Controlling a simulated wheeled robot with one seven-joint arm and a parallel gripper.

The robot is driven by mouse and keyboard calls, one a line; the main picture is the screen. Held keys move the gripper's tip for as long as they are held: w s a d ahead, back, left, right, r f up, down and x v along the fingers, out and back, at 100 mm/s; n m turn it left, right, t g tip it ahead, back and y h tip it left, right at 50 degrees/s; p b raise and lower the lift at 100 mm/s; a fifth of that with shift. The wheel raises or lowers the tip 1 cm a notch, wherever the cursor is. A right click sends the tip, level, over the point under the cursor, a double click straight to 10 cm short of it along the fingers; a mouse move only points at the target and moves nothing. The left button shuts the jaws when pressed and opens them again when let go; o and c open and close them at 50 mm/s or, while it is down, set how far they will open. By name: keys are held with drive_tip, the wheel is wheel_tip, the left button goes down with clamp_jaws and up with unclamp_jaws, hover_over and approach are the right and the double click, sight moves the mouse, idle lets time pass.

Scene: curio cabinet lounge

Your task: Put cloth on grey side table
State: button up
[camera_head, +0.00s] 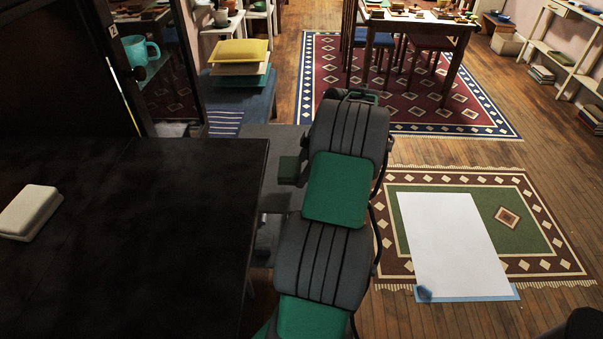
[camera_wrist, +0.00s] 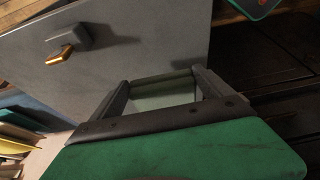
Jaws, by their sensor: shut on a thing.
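My gripper (camera_wrist: 165,82) shows in the wrist view with its two fingers apart on either side of a pale grey-green thing (camera_wrist: 165,97), which looks like the folded cloth. Its upper edge is a darker olive band. Most of it is hidden behind the gripper's body. A grey furniture front with a brass knob (camera_wrist: 61,55) stands just beyond the gripper, and looks like part of the grey side table. In the head view a grey surface (camera_head: 262,131) shows behind my arm, largely covered by it. The gripper's fingertips cannot be made out there.
Rugs, a white sheet (camera_head: 450,240) and a dining table lie right. Wooden floor between the rugs is clear.

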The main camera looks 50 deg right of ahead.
drive_tip(key=shift+w+d+f, duration=0.3)
drive_tip(key=shift+f, duration=0.2)
drive_tip(key=shift+w+d+f, duration=0.3)
drive_tip(key=shift+f, duration=0.15)
drive_tip(key=shift+w+d+f, duration=0.1)
drive_tip(key=shift+d+f, duration=0.05)
drive_tip(key=shift+f, duration=1.55)
drive_tip(key=shift+f, duration=0.1)
drive_tip(key=o, duration=1.8)
drive_tip(key=shift+c, duration=0.2)
drive_tip(key=shift+r, duration=0.3)
drive_tip(key=p+v, duration=0.2)
drive_tip(key=v, duration=0.9)
drive_tip(key=shift+r, duration=0.35)
